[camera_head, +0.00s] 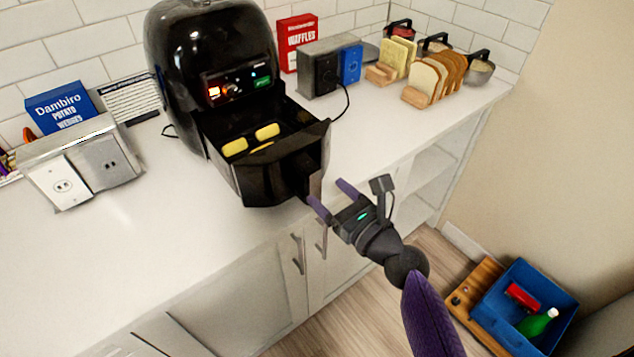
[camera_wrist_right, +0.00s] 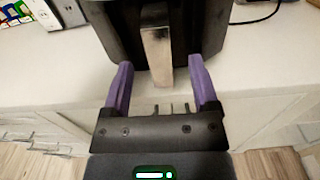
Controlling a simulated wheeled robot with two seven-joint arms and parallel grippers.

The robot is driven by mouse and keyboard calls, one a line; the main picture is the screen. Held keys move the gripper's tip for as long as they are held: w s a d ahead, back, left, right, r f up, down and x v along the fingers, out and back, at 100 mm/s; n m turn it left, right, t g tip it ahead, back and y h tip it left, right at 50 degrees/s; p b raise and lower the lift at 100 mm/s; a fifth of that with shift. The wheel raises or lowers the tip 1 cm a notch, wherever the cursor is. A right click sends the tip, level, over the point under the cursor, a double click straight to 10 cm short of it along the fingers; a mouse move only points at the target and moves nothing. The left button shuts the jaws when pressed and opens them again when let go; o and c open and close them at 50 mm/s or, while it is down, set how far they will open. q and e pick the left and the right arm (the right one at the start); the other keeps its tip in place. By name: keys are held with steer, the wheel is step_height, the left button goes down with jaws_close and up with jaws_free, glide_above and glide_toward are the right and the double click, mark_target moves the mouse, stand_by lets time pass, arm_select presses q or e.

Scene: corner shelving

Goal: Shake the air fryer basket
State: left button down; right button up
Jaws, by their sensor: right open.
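The black air fryer (camera_head: 212,70) stands on the counter against the tiled wall. Its basket (camera_head: 262,165) is pulled out toward me, with a few yellow pieces of food (camera_head: 267,131) inside. The basket's handle (camera_head: 316,180) points toward the counter's front edge; in the right wrist view the handle (camera_wrist_right: 157,48) is a pale upright bar on the dark basket front. My right gripper (camera_head: 332,197) is open just in front of the handle. In the wrist view its purple fingers (camera_wrist_right: 160,85) are spread to either side of the handle's lower end, not touching it. My left gripper is out of view.
An outlet box (camera_head: 110,160) and a blue potato wedges box (camera_head: 60,108) stand left of the fryer. A red waffles box (camera_head: 297,44), another outlet box (camera_head: 319,72) and bread racks (camera_head: 425,80) stand right. A blue bin (camera_head: 513,280) is on the floor. The counter front is clear.

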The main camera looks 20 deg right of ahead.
mark_target(315, 182)
steer(key=x, duration=0.5)
steer(key=shift+w+a+b, duration=0.1)
steer(key=shift+a+b, duration=0.1)
steer(key=shift+b, duration=0.1)
jaws_close()
stand_by(1.1)
